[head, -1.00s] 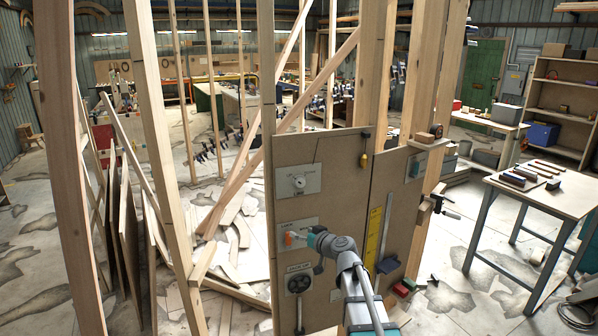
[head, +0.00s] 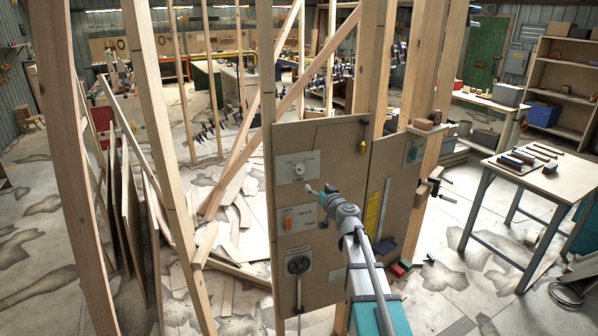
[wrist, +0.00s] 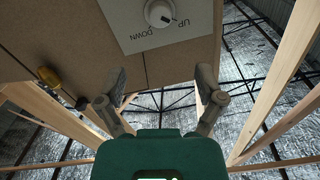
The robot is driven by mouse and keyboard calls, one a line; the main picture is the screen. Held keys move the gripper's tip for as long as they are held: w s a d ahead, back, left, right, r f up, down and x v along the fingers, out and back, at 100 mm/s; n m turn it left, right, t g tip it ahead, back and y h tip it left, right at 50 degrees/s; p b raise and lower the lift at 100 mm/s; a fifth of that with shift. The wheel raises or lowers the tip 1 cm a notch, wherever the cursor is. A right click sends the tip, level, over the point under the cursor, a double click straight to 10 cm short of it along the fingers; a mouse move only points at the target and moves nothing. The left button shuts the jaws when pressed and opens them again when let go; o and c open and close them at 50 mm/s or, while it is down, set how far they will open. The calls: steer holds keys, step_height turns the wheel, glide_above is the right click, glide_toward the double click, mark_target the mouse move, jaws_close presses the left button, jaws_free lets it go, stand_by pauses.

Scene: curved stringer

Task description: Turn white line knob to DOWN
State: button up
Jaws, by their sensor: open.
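The white line knob (head: 299,168) is a round white knob on a pale plate high on the brown panel. In the wrist view the knob (wrist: 160,13) is at the top edge, partly cut off, beside the words UP and DOWN. Its dark mark points toward the UP side. My gripper (head: 318,190) is just below and right of the knob in the head view, apart from it. In the wrist view my gripper (wrist: 160,85) has its two fingers spread, with nothing between them.
Below the knob, the panel (head: 338,160) carries an orange lever (head: 288,222) on a lettered plate and a black dial (head: 298,265). Wooden studs (head: 266,90) stand around the panel. A work table (head: 530,190) is at right.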

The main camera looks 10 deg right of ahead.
mark_target(301, 170)
steer(key=x, duration=1.3)
steer(key=shift+w, duration=0.25)
steer(key=c, duration=1)
steer(key=shift+a, duration=0.45)
steer(key=shift+c, duration=0.7)
steer(key=shift+d, duration=0.35)
